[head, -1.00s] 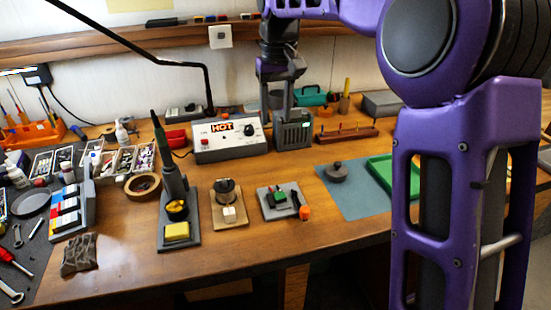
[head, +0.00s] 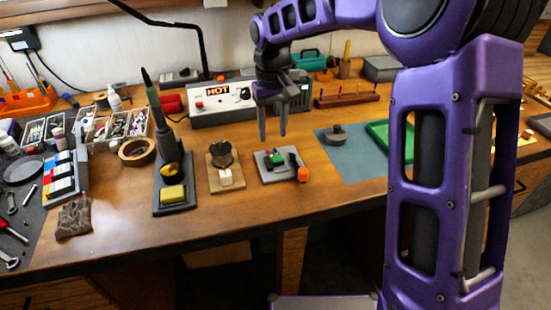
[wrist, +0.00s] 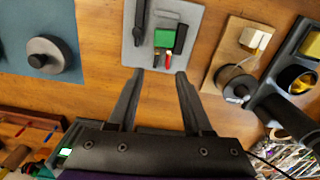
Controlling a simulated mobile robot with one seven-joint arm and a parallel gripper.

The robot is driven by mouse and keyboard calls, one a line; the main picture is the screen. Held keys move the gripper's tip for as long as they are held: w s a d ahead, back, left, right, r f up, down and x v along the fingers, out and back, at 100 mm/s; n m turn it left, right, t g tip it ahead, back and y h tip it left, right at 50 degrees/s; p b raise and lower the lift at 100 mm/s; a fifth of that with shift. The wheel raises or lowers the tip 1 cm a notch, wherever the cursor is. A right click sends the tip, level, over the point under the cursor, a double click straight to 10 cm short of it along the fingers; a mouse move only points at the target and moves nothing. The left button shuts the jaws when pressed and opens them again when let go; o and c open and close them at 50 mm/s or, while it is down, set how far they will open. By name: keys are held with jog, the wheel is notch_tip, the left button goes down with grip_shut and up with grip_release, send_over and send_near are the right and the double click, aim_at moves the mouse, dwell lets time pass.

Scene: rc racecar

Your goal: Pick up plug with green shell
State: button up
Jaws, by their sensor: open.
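The plug with the green shell (head: 276,159) sits on a small grey plate (head: 268,177) on the workbench, with dark and red parts beside it. In the wrist view the green shell (wrist: 164,38) lies just beyond the fingertips, roughly in line with the gap between them. My gripper (head: 273,137) points down, open and empty, above and behind the plate in the head view. In the wrist view my gripper (wrist: 160,73) shows two spread dark fingers, apart from the plug.
An orange piece (head: 303,174) stands at the plate's right corner. A wooden stand (head: 226,182) and soldering iron holder (head: 176,195) stand left. A blue-grey mat (head: 345,163) with a dark round weight (head: 335,134) lies right. The HOT station (head: 209,106) is behind.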

aim_at(273, 152)
jog(key=f, duration=0.4)
jog(key=shift+s+f+b, duration=0.25)
jog(key=shift+s+b, duration=0.05)
jog(key=shift+b, duration=0.1)
jog(key=shift+c, duration=0.2)
grip_shut()
